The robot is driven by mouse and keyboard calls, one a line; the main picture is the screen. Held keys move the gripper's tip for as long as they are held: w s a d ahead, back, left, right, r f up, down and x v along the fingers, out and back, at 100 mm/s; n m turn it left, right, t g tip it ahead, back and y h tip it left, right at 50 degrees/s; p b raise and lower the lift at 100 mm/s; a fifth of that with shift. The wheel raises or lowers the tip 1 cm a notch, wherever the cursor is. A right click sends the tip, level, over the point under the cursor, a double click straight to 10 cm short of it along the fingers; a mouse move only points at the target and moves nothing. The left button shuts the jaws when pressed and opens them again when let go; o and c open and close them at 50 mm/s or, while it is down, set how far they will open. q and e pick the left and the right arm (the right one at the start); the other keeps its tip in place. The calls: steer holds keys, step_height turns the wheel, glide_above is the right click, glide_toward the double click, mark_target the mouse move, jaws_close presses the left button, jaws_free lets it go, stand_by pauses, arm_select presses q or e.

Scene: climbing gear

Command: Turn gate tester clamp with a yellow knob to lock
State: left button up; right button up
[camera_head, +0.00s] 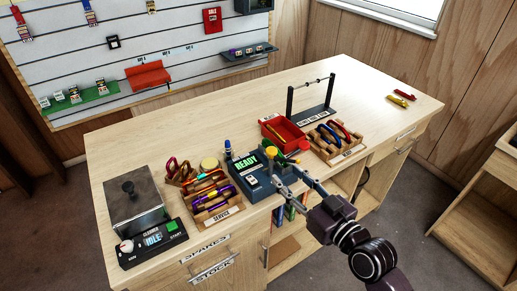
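The gate tester (258,184) is a dark blue box on the front middle of the bench, with a green screen that reads READY. A small yellow knob (270,152) shows at its right rear; its clamp is too small to make out clearly. My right gripper (287,176) reaches in from the lower right, with its two grey fingers spread apart at the right side of the tester. Nothing shows between the fingertips. The fingers hide part of the tester's right side. My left gripper is not in view.
A red bin (285,134) and a wooden rack of carabiners (335,146) stand close right of the tester. A SERVICE tray (215,205) sits close left. A cleaner box (134,205) is farther left. The bench's right end (385,75) is mostly clear.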

mark_target(275, 154)
steer(key=shift+t+y, duration=0.3)
steer(key=shift+y, duration=0.1)
steer(key=w+a+r, duration=0.1)
steer(key=w, duration=0.1)
steer(key=w+a+r+p, duration=0.1)
steer(key=w+a, duration=0.1)
steer(key=w+a+r+p, duration=0.1)
steer(key=w+a, duration=0.1)
steer(key=w, duration=0.1)
steer(key=shift+r, duration=0.1)
jaws_close()
